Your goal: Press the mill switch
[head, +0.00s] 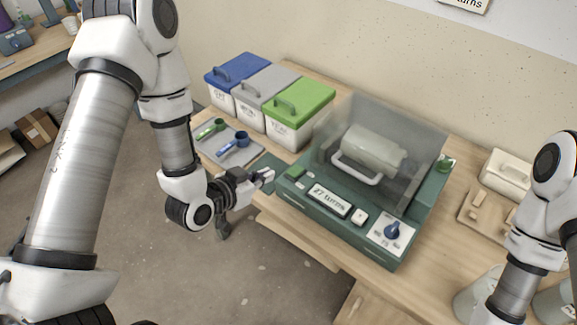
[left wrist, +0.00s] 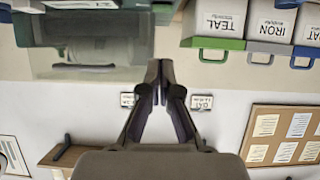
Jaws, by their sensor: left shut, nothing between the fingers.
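The mill (head: 345,255) is a dark green machine with a clear cover over a pale jar (head: 372,148). Its front panel has a display reading "27 turns" (head: 329,201), a small white switch (head: 360,216), a blue knob (head: 392,230) on a white plate and a green button-like block (head: 295,173) at the left end. My left gripper (head: 266,176) is shut and empty, just left of the green block; contact is not clear. In the left wrist view its fingertips (left wrist: 162,70) are together, with the mill (left wrist: 85,65) at upper left. My right gripper is out of view.
A white container (head: 506,172) and a wooden tray (head: 478,212) are at right. Wooden table (head: 432,262) shows between.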

